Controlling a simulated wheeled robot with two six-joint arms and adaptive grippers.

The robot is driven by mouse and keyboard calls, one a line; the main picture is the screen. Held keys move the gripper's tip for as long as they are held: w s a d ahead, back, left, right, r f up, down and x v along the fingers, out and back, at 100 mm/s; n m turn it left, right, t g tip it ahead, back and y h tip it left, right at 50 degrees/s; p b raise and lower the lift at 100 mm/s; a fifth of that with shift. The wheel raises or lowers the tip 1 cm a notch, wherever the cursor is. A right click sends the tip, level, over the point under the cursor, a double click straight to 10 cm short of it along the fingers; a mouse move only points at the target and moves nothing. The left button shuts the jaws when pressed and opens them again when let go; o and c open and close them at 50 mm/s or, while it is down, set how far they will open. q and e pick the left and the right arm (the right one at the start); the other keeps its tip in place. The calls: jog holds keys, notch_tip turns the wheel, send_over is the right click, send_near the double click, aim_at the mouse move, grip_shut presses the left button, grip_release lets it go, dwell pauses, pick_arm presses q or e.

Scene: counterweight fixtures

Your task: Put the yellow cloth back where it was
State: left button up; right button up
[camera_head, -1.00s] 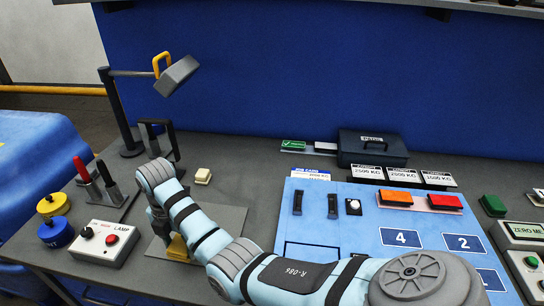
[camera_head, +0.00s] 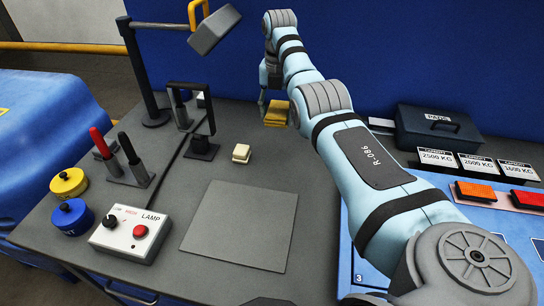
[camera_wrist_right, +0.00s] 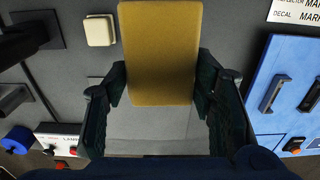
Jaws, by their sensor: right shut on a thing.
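The yellow cloth (camera_head: 277,113) is a folded, flat-sided pad below my right gripper (camera_head: 272,92), toward the back of the grey table. In the right wrist view the cloth (camera_wrist_right: 160,50) lies between the two dark fingers of my right gripper (camera_wrist_right: 160,88), which is shut on it. I cannot tell whether the cloth touches the table. The arm hides part of the space to its right. My left gripper is not in view.
A bare grey square plate (camera_head: 240,222) lies in front. A cream block (camera_head: 241,153) and a dark upright frame (camera_head: 202,125) stand left of the cloth. The lamp box (camera_head: 131,233) is at front left, the dark case (camera_head: 440,130) at back right.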

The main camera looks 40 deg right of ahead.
send_near(281, 168)
jog(key=f+b, duration=0.1)
jog(key=f, duration=0.2)
jog(key=f+b, duration=0.1)
jog(key=f, duration=0.2)
jog(key=shift+w+f+b, duration=0.15)
jog(key=shift+w+b, duration=0.05)
jog(key=shift+b, duration=0.15)
jog(key=shift+a+f, duration=0.1)
jog(key=shift+f, duration=0.2)
jog(key=shift+s+r, duration=0.2)
jog(key=shift+s, duration=0.05)
jog(key=shift+f, duration=0.25)
jog(key=o, duration=1.3)
jog(key=shift+w, duration=0.1)
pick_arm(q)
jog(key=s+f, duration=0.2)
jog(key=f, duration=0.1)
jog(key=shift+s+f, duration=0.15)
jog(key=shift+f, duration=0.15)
pick_arm(e)
jog(key=shift+r, duration=0.1)
